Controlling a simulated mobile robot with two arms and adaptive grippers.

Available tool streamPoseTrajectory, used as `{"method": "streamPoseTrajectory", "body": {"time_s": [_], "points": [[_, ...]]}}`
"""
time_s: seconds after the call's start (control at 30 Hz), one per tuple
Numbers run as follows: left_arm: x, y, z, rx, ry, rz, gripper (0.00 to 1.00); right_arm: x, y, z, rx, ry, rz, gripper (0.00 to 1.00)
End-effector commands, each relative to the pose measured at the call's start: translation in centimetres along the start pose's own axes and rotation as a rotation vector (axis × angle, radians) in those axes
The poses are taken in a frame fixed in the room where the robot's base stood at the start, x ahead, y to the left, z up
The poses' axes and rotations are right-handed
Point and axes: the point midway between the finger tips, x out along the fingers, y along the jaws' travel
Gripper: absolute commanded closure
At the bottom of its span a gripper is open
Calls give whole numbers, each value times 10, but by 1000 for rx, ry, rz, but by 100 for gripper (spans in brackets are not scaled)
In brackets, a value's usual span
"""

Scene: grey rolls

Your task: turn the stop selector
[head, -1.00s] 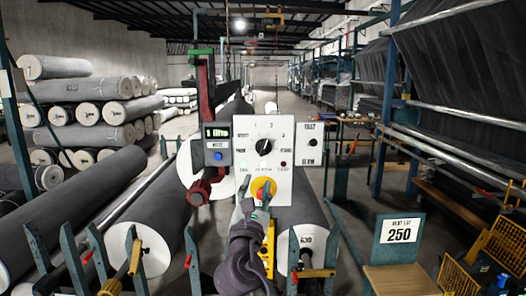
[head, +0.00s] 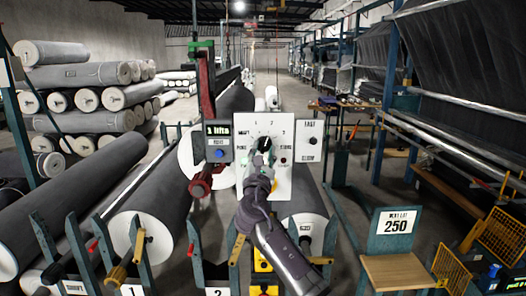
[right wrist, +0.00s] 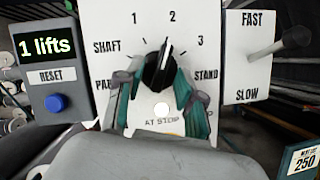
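The stop selector is a black knob (head: 264,143) with a white pointer on a white panel (head: 283,126). In the right wrist view the knob (right wrist: 158,68) points up, close to the 2. SHAFT, 1, 2, 3 and STAND are printed around it. My right gripper (head: 263,157) is at the knob; in the right wrist view its two green-padded fingers (right wrist: 157,86) stand one on each side of the knob's lower part. I cannot tell whether both press on it. A white AT STOP lamp (right wrist: 161,109) shows between the fingers. My left gripper is not in view.
Left of the panel is a display reading 1 lifts (right wrist: 46,46) with a blue RESET button (right wrist: 55,103). Right of it is a FAST/SLOW lever (right wrist: 285,42). Large grey rolls (head: 150,205) lie below left. A 250 sign (head: 396,226) stands at right.

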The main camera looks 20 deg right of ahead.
Motion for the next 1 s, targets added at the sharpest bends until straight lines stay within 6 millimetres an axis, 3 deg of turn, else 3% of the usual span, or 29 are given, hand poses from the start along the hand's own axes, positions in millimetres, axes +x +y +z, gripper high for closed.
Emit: {"method": "streamPoseTrajectory", "body": {"time_s": [0.1,0.3,0.67,1.0], "points": [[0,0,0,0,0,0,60,0,0,0,0,0,0,66],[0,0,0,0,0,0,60,0,0,0,0,0,0,99],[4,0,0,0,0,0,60,-1,0,-1,16,0,-7,100],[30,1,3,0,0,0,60,-2,2,-4,183,0,-75,100]]}}
